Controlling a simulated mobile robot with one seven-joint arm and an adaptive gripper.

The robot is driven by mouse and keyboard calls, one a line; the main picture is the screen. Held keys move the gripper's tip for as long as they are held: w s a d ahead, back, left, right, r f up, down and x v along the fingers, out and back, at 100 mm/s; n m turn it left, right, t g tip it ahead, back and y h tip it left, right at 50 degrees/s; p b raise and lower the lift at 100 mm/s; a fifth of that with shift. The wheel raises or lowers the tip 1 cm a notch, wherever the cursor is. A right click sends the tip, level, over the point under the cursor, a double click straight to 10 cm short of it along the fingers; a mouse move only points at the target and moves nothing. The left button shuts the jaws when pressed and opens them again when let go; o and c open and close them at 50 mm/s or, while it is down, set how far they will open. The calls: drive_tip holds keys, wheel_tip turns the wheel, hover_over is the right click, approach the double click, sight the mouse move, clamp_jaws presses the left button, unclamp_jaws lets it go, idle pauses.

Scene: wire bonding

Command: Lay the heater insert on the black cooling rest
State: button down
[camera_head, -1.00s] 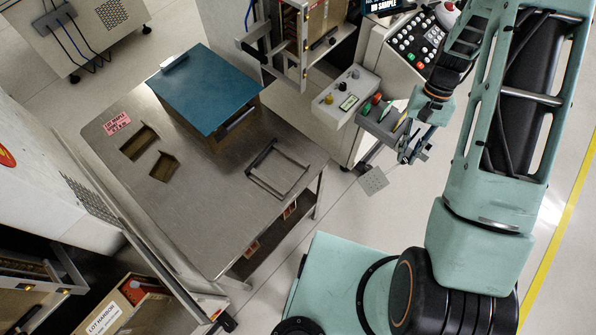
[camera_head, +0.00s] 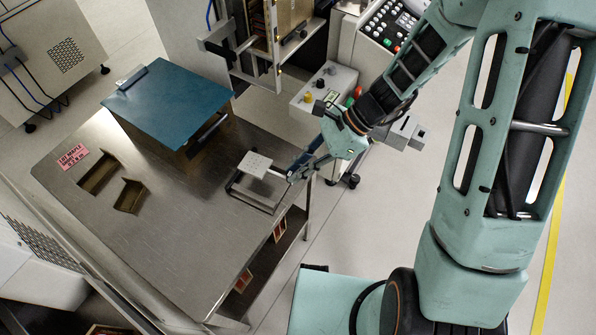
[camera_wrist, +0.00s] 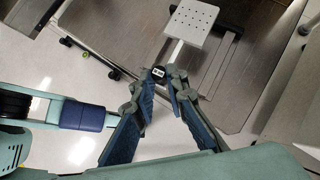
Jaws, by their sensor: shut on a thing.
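The heater insert (camera_head: 255,164) is a pale square plate with small holes and a short stem. My gripper (camera_head: 296,172) is shut on its stem end, at the table's right edge. In the wrist view the insert's plate (camera_wrist: 190,24) extends beyond my gripper's fingertips (camera_wrist: 160,74). The black cooling rest (camera_head: 251,201) is a dark open frame on the steel table. The plate overlaps the far part of the rest in the head view and hides some of it. I cannot tell whether they touch. One rail of the rest (camera_wrist: 222,64) shows beside the plate in the wrist view.
The steel table (camera_head: 190,240) has clear room left of the rest. A machine frame (camera_head: 262,70) and a button box (camera_head: 325,88) are behind the rest.

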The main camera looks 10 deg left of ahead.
idle(0.4)
wheel_tip(320, 180, down, 6)
drive_tip(key=b, duration=0.5)
drive_tip(key=shift+f+b, duration=0.4)
drive_tip(key=shift+f, duration=0.1)
idle(0.6)
drive_tip(key=c, duration=1.8)
unclamp_jaws()
drive_tip(key=shift+c, duration=0.2)
